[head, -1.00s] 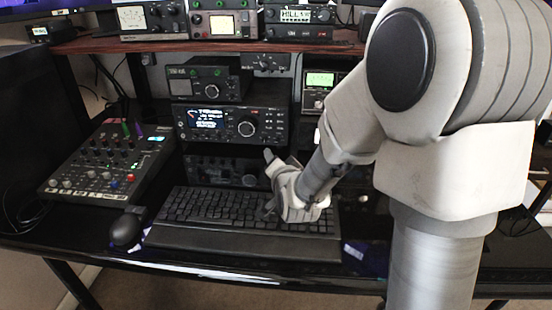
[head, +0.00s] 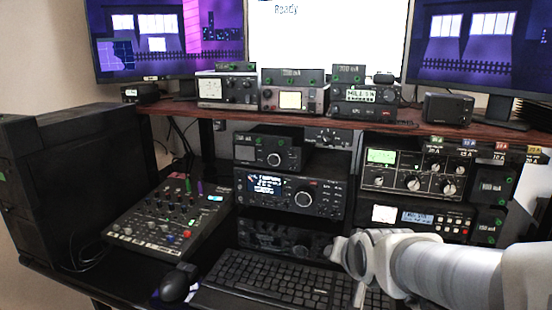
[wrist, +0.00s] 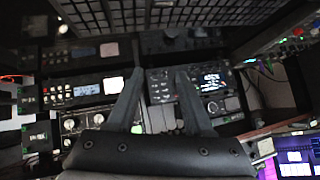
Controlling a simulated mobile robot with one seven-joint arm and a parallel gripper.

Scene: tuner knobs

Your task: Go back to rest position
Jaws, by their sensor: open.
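My gripper (head: 338,246) is at the lower middle of the head view, beside the right end of the keyboard and in front of the radio stack. In the wrist view its two dark fingers (wrist: 161,75) stand apart, with nothing between them. It touches nothing that I can make out. My pale arm runs from it to the lower right corner of the head view.
A black keyboard (head: 275,283), a mouse (head: 174,287) and a mixer (head: 170,222) are on the desk. Radios (head: 292,194) and a tuner with knobs (head: 413,172) stand behind. A wooden shelf (head: 225,112) carries more equipment below the monitors (head: 325,35).

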